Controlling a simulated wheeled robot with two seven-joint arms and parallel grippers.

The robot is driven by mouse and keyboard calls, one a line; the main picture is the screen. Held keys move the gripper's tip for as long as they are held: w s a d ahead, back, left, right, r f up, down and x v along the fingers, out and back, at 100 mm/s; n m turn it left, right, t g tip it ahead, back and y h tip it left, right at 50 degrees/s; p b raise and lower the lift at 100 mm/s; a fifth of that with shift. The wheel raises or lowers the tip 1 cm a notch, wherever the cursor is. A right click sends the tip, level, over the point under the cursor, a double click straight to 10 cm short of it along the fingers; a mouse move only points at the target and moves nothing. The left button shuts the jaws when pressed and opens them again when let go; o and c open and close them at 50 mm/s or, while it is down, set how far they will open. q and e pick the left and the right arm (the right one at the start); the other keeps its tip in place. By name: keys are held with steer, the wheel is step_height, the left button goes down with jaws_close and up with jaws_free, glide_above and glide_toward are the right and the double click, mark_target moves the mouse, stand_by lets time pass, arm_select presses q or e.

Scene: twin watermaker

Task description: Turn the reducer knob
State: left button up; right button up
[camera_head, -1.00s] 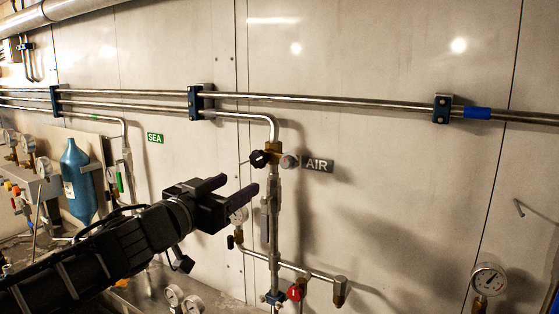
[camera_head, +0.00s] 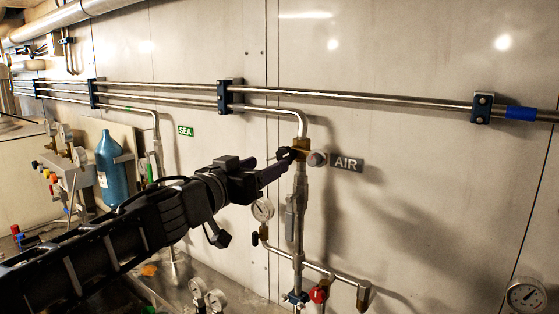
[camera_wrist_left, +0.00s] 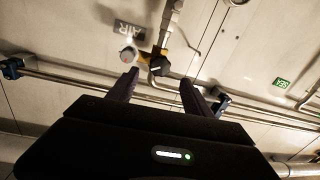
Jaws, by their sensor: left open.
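The black reducer knob (camera_head: 284,153) sits on a brass fitting (camera_head: 302,149) at the top of a vertical pipe, left of the AIR label (camera_head: 346,163). My left gripper (camera_head: 280,166) points at it from the left, its fingertips close to the knob and partly overlapping it in the head view. In the left wrist view the knob (camera_wrist_left: 156,68) appears between the two open fingers, slightly beyond their tips. Nothing is held. Whether the fingers touch the knob cannot be told. My right gripper is not in view.
A round grey part (camera_head: 317,158) sits just right of the fitting. Steel pipes (camera_head: 380,97) run along the wall above. A gauge (camera_head: 262,210) and a red knob (camera_head: 318,294) are lower down. A blue bottle (camera_head: 112,170) stands at the left. The wall at right is mostly clear.

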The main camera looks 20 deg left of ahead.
mark_target(283, 157)
arm_select(q)
steer(key=x, duration=0.6)
steer(key=shift+w+d+f, duration=0.1)
steer(key=shift+w, duration=0.15)
jaws_close()
stand_by(0.4)
